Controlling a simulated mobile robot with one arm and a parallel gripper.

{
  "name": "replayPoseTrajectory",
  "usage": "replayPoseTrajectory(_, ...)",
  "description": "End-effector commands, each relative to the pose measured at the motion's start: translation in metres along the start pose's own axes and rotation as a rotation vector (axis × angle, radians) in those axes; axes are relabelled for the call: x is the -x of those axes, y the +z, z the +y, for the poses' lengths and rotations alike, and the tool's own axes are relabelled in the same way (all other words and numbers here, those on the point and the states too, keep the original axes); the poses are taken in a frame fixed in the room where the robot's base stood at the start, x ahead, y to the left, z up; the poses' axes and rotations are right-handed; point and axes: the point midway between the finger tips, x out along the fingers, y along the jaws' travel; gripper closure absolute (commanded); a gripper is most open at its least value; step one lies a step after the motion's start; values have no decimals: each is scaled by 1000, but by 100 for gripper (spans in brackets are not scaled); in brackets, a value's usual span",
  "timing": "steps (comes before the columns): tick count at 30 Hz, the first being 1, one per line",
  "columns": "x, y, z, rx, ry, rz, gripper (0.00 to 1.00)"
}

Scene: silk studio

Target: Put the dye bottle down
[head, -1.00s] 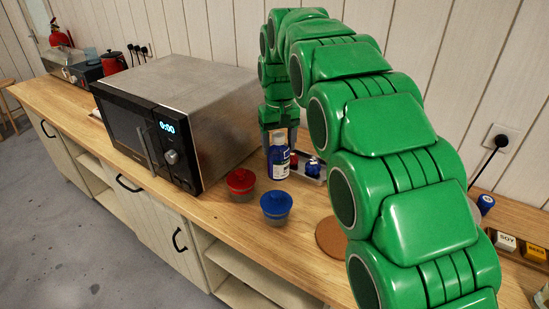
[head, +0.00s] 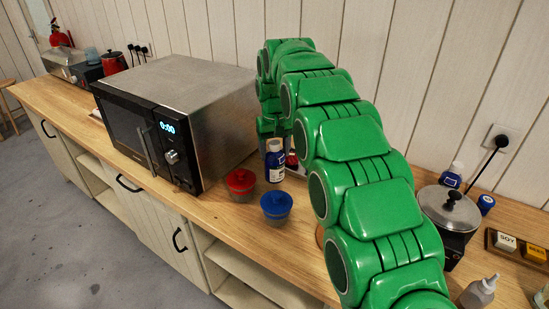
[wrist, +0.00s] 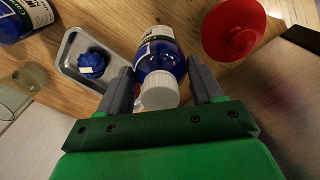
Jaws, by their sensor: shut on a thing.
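The dye bottle (head: 275,162) is blue with a white label and stands about upright behind the red-lidded and blue-lidded jars in the head view. My gripper (wrist: 163,88) is shut on it, with one finger on each side near its white cap. The bottle's cap and blue shoulder (wrist: 160,62) show in the wrist view. In the head view my gripper (head: 270,130) is partly hidden by my arm. The bottle's base is at or just above the wooden counter; I cannot tell whether it touches.
The red-lidded jar (head: 240,182) and blue-lidded jar (head: 276,206) are close in front. The microwave (head: 180,110) is left. A small metal tray (wrist: 72,66) holds a blue item. A pot (head: 449,208) and another blue bottle (head: 451,176) stand right.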

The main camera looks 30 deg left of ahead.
Motion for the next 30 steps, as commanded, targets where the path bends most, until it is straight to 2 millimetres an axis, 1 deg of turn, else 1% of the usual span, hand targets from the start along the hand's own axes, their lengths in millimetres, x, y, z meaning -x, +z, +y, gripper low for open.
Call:
replayPoseTrajectory(3, -6, -3, 0, 0, 0, 0, 97)
replayPoseTrajectory(12, -31, -2, 0, 0, 0, -1, 97)
replayPoseTrajectory(26, -36, -2, 1, -1, 0, 0, 97)
replayPoseTrajectory(27, -36, -3, 1, -1, 0, 0, 28)
replayPoseTrajectory(30, -36, -3, 1, -1, 0, 0, 13)
